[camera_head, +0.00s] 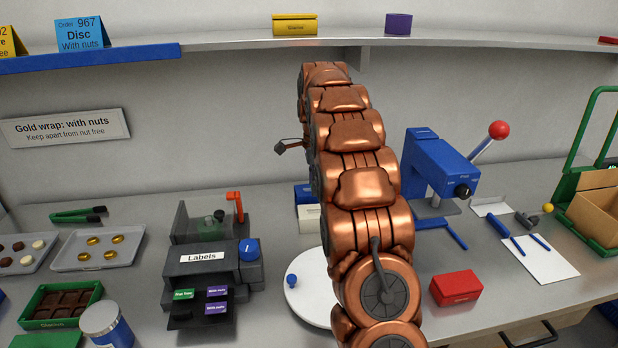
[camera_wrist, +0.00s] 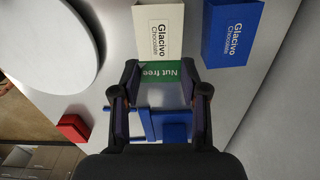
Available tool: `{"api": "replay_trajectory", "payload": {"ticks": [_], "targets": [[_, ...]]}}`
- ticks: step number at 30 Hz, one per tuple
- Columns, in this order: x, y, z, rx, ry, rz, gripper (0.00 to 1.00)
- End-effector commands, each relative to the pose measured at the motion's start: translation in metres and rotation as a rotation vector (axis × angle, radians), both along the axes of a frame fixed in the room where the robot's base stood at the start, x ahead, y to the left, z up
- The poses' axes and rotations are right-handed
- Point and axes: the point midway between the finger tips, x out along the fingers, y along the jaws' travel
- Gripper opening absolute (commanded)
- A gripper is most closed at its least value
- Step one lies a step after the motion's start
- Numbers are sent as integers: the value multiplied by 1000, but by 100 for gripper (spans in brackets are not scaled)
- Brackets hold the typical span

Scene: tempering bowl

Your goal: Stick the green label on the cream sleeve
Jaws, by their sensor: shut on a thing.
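In the wrist view my gripper (camera_wrist: 160,95) is shut on a green label (camera_wrist: 160,72) reading "Nut free". The cream sleeve (camera_wrist: 163,35), marked "Glacivo Chocolate", lies just beyond the fingertips. The label's far edge overlaps the sleeve's near edge in the picture; I cannot tell whether they touch. In the head view the cream sleeve (camera_head: 309,218) shows partly, left of my arm, and my gripper is hidden behind the arm. Another green label (camera_head: 184,294) sits on the black label dispenser (camera_head: 200,272).
A blue sleeve (camera_wrist: 235,32) stands right of the cream one in the wrist view. A white round plate (camera_head: 303,283), a red box (camera_head: 456,288) and a blue lever press (camera_head: 440,165) stand around my arm. Purple labels (camera_head: 217,291) are on the dispenser.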

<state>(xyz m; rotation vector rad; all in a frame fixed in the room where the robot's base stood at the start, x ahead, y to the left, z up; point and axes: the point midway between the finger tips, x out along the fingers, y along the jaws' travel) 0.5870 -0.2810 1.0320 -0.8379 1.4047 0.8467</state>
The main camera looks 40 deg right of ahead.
Motion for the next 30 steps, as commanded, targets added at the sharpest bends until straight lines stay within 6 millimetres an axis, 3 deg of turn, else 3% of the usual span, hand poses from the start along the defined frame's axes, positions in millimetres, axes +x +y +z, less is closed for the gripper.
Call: {"api": "replay_trajectory", "payload": {"ticks": [30], "targets": [[-2, -2, -59, 1, 2, -3, 34]]}}
